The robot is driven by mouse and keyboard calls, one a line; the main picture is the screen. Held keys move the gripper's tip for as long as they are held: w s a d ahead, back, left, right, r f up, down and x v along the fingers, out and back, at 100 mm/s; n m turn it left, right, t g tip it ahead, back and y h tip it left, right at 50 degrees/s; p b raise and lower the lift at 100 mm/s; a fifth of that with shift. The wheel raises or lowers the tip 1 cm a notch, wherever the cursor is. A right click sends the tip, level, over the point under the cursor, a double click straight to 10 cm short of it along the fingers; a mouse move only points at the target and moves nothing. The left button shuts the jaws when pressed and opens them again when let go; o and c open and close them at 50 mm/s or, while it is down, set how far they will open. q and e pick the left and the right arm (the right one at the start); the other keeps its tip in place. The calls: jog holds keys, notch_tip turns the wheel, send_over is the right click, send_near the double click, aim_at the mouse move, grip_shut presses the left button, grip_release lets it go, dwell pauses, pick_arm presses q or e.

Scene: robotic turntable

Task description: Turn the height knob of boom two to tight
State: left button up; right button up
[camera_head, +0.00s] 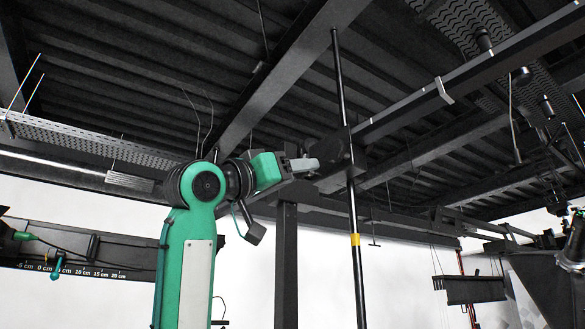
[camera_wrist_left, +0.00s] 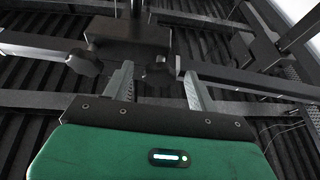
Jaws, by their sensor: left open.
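A dark clamp block (camera_head: 337,150) sits on a tall black vertical pole (camera_head: 342,90); a horizontal boom (camera_head: 440,92) runs from near it to the upper right. The clamp block (camera_wrist_left: 135,40) also shows in the left wrist view, with a dark lobed knob (camera_wrist_left: 82,61) at its left and another dark knob-like part (camera_wrist_left: 158,72) beyond the fingers. I cannot read which is the height knob or its setting. My left gripper (camera_head: 312,164) points right, close to the block. In the left wrist view my left gripper (camera_wrist_left: 162,84) is open, its fingers apart; contact cannot be told.
A yellow band (camera_head: 355,239) marks the pole below the clamp. Dark ceiling beams (camera_head: 290,65) run overhead. A ruler bar (camera_head: 75,268) with a green-handled part is at lower left. More dark equipment (camera_head: 545,262) stands at the right. Another dark clamp (camera_wrist_left: 262,48) shows upper right in the wrist view.

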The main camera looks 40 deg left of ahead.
pick_arm(q)
jog(key=shift+s, duration=0.15)
jog(key=c, duration=0.9)
jog(key=shift+c, duration=0.3)
